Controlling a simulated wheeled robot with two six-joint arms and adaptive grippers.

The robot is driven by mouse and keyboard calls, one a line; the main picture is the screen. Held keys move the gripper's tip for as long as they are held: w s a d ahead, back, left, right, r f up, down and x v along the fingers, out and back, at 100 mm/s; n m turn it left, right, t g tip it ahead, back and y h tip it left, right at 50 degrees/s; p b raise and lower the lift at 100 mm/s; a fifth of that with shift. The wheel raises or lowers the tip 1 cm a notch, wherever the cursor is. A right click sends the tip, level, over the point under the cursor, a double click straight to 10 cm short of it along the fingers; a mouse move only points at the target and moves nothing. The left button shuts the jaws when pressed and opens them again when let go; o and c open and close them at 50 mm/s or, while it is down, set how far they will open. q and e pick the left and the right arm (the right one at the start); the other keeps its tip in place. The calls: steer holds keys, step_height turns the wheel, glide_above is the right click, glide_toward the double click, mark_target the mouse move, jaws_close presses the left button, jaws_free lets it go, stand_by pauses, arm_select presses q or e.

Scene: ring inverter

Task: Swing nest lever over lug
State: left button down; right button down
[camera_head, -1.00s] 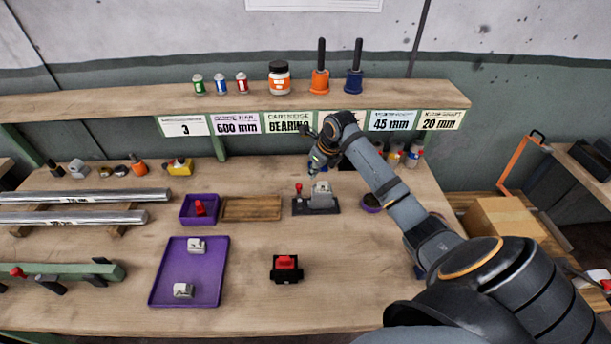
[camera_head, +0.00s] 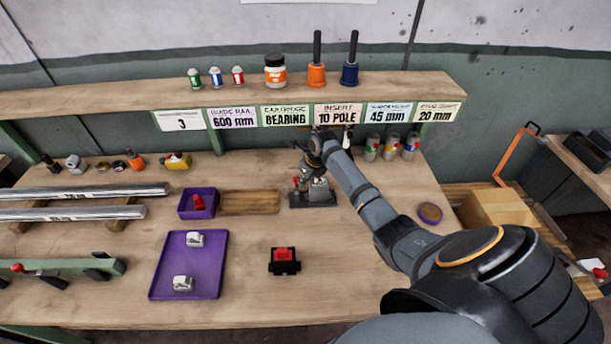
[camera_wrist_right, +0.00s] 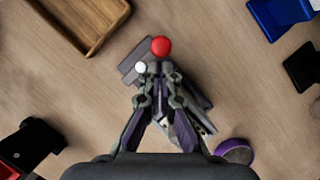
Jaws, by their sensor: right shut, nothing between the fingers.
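The nest (camera_head: 325,202) is a dark base with a grey block (camera_head: 319,187) on it, at the back middle of the bench. Its lever has a red knob (camera_head: 296,182) at the nest's left side. In the wrist view the red knob (camera_wrist_right: 160,46) sits just beyond my right fingertips, with a small white ball (camera_wrist_right: 141,67) beside them. My right gripper (camera_head: 303,180) is shut and empty, low over the nest; it covers much of the nest (camera_wrist_right: 131,72) in the wrist view. I cannot tell whether it touches the lever. The lug is not clearly made out. My left gripper is not in view.
A wooden tray (camera_head: 250,212) and a purple bin (camera_head: 184,212) lie left of the nest. A purple tray (camera_head: 205,265) with white parts and a black fixture (camera_head: 284,268) are nearer. A purple round dish (camera_head: 429,220) stands right. The shelf (camera_head: 130,101) runs behind.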

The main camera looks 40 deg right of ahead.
stand_by(0.3)
steer(key=shift+w+r, duration=0.1)
steer(key=shift+n+p, duration=0.45)
steer(key=shift+n, duration=0.35)
steer(key=shift+w+n+y+p, duration=0.1)
steer(key=shift+n+y+p, duration=0.3)
steer(key=shift+n, duration=0.2)
